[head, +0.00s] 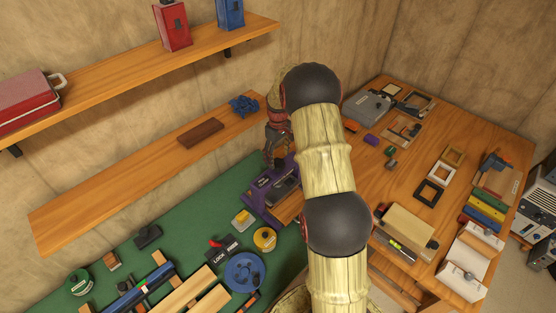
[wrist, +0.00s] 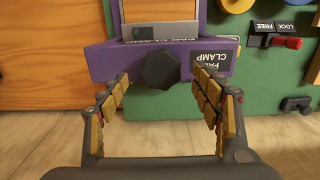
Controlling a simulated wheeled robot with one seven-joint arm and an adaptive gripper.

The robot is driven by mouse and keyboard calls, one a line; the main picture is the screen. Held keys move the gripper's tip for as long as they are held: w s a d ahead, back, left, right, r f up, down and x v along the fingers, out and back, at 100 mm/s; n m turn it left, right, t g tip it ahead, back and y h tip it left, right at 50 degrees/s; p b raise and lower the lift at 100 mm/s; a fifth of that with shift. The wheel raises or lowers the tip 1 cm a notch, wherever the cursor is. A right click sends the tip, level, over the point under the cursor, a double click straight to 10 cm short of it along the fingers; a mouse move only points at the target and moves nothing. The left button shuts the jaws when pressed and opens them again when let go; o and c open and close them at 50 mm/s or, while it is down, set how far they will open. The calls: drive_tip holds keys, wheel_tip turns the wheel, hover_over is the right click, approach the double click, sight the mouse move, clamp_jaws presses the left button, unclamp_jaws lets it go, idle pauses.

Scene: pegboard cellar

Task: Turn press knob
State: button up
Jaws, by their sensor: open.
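The press knob (wrist: 161,69) is a black, faceted knob on the front of a purple press (wrist: 108,62). The purple press also shows in the head view (head: 257,200), on the green bench top, partly hidden by my arm. A label reading "CLAMP" sits beside the knob in the wrist view. My gripper (wrist: 164,84) is open, with its two padded fingers on either side of the knob and a gap on both sides. In the head view my gripper (head: 276,148) is above the press, and the knob cannot be made out there.
A red lever (wrist: 286,42) with "LOCK" and "FREE" labels is right of the press in the wrist view. A wooden shelf (head: 110,190) runs behind the bench, holding a brown block (head: 200,133). A wooden table (head: 400,185) with several items stands right of my arm.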

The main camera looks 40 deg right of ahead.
sight(278, 164)
drive_tip(key=shift+f, duration=1.45)
drive_tip(key=shift+c, duration=0.8)
drive_tip(key=c, duration=1)
